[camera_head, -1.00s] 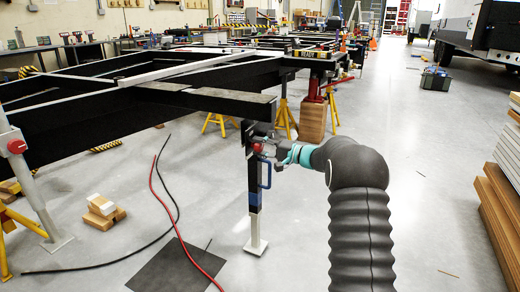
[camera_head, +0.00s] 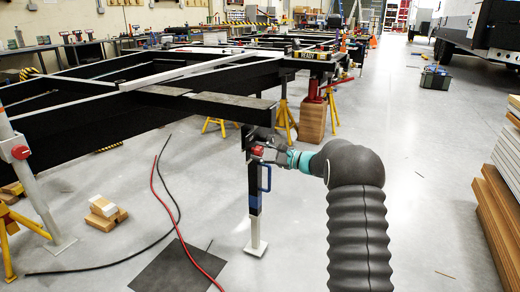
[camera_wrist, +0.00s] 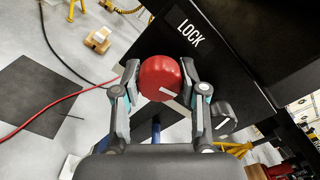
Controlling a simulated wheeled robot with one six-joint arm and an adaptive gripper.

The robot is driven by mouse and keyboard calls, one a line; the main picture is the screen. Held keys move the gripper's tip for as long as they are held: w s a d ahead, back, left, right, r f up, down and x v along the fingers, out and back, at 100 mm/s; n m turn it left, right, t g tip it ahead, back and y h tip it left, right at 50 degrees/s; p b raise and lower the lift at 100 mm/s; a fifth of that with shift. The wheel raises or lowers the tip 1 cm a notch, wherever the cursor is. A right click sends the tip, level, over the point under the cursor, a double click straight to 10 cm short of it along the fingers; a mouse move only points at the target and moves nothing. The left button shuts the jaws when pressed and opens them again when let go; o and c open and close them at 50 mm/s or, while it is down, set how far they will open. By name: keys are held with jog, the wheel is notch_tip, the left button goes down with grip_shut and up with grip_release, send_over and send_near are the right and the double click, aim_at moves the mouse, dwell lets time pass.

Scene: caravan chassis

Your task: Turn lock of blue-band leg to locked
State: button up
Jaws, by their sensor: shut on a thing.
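The blue-band leg (camera_head: 255,222) stands upright under the chassis corner, with a blue band, a blue handle (camera_head: 265,178) and a pale foot plate on the floor. Its lock is a round red knob (camera_head: 257,151) near the top; it also shows in the wrist view (camera_wrist: 158,75). A white mark lies on the knob's lower right part. A LOCK label (camera_wrist: 190,32) is on the black surface above and right of the knob. My gripper (camera_wrist: 160,80) is shut on the knob, one finger on each side. In the head view my gripper (camera_head: 268,154) reaches it from the right.
The black chassis frame (camera_head: 70,125) lies above and left. Another leg with a red knob (camera_head: 20,152) stands at the far left. A dark mat (camera_head: 178,270), a red hose (camera_head: 160,190) and wood blocks (camera_head: 104,211) are on the floor. Stacked boards (camera_head: 495,220) stand at right.

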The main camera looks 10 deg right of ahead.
jog(key=shift+m+p, duration=0.55)
jog(key=shift+m, duration=0.45)
jog(key=o, duration=1.2)
jog(key=shift+c, duration=0.2)
jog(key=v, duration=1.2)
